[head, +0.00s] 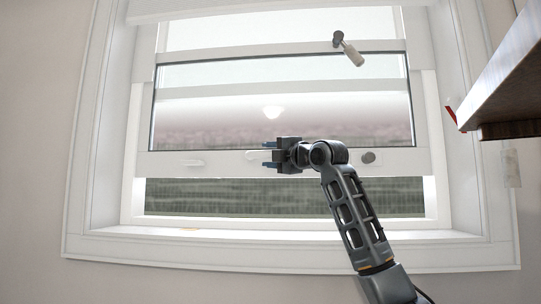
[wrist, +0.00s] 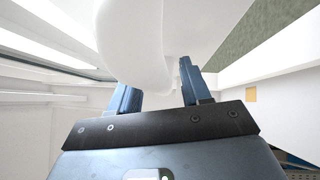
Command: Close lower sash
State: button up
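The lower sash (head: 285,161) is a white-framed pane, raised in the window, with an open gap below its bottom rail. A white handle (head: 193,162) sits on the left of that rail. Another white handle (head: 252,155) is partly seen just left of my gripper (head: 267,154). My gripper is in front of the rail, its blue fingers apart and pointing left. In the wrist view a large white rounded form (wrist: 135,45), likely this handle, lies close ahead of and partly between the fingers (wrist: 157,78). I cannot tell whether they touch it.
A latch (head: 348,49) hangs on the upper rail. The white sill (head: 270,236) below is mostly clear. A brown shelf (head: 505,85) juts in at the right.

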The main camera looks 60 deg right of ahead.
grip_shut()
jog(key=shift+f, duration=0.1)
dwell(0.3)
notch_tip(320, 180, down, 13)
jog(key=b, duration=0.9)
jog(key=shift+b, duration=0.35)
jog(key=shift+r+p, duration=0.3)
jog(key=shift+r, duration=0.05)
jog(key=shift+o, duration=0.6)
grip_release()
jog(key=shift+s, duration=0.15)
jog(key=b+v, duration=0.2)
jog(key=v, duration=0.5)
jog(key=shift+s+a, duration=0.15)
jog(key=shift+s, duration=0.15)
